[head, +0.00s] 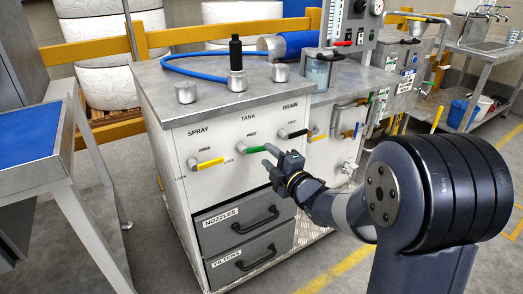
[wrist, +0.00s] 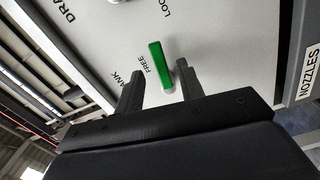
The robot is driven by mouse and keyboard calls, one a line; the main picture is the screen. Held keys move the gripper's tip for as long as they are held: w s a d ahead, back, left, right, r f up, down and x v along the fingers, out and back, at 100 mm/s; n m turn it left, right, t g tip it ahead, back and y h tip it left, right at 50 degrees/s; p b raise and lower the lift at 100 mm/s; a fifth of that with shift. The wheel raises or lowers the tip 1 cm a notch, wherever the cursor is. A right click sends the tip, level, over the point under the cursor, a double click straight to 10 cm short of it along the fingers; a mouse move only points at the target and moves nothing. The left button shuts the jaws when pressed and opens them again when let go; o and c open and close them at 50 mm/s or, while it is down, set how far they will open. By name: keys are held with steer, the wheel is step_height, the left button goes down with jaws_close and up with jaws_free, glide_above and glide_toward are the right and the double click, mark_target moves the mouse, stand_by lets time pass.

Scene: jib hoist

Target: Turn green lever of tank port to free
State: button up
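The green lever (head: 255,149) of the tank port sits on the light front panel of the cabinet, under the word TANK. It lies roughly level, its handle pointing right toward the LOCK mark; FREE is printed above it. My gripper (head: 269,156) is at the handle's right end in the head view. In the wrist view the green lever (wrist: 158,62) shows between the two dark fingers of my gripper (wrist: 159,70). The fingers are open, with gaps on both sides of the lever. I cannot tell how far the fingertips are from the panel.
A yellow lever (head: 208,163) for SPRAY is to the left and a black lever (head: 296,133) for DRAIN to the right. Drawers marked NOZZLES (head: 240,221) and FILTERS (head: 247,257) are below. A blue-topped table (head: 60,160) stands at the left.

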mark_target(262, 150)
steer(key=shift+x, duration=2.5)
steer(key=shift+c, duration=0.5)
jaws_close()
steer(key=shift+b, duration=0.3)
